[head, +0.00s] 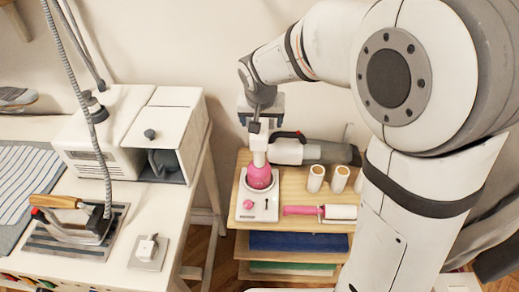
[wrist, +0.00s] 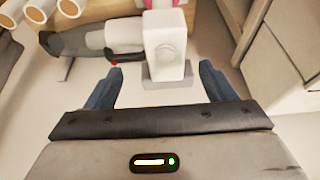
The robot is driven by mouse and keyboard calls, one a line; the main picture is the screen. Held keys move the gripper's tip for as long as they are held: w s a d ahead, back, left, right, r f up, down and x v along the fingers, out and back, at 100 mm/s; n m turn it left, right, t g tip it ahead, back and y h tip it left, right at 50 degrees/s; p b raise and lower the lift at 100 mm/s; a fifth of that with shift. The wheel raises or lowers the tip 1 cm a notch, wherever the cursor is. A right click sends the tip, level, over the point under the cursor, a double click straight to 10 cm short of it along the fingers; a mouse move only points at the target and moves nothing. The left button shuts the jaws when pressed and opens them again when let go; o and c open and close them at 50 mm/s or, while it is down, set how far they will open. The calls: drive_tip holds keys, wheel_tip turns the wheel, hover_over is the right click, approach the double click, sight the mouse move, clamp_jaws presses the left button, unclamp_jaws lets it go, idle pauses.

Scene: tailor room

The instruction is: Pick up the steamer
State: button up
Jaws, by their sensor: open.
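The steamer (head: 260,176), with a pink body and a white upper part, stands upright on a white base with a pink knob, on the wooden shelf. My gripper (head: 262,108) is at the top of the steamer, pointing down. In the wrist view, my gripper (wrist: 161,74) is open, with its two blue-grey fingers on either side of the steamer's white head (wrist: 166,42). Gaps show between the head and both fingers. The steamer's lower part is mostly hidden in the wrist view.
A grey-and-white handheld device (head: 300,150) lies close behind the steamer. Several thread spools (head: 316,178) and a pink-handled roller (head: 322,211) are to its right on the shelf (head: 290,187). A white table with an iron (head: 72,222) stands at the left.

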sight(260, 152)
drive_tip(key=shift+w+a+f, duration=0.3)
drive_tip(key=shift+a+f, duration=0.15)
drive_tip(key=shift+f, duration=0.05)
drive_tip(key=shift+w+a+f, duration=0.1)
drive_tip(key=shift+w+f, duration=0.1)
drive_tip(key=shift+f, duration=0.15)
drive_tip(key=p+x, duration=0.1)
drive_tip(key=x, duration=0.6)
clamp_jaws()
drive_tip(key=shift+r, duration=0.15)
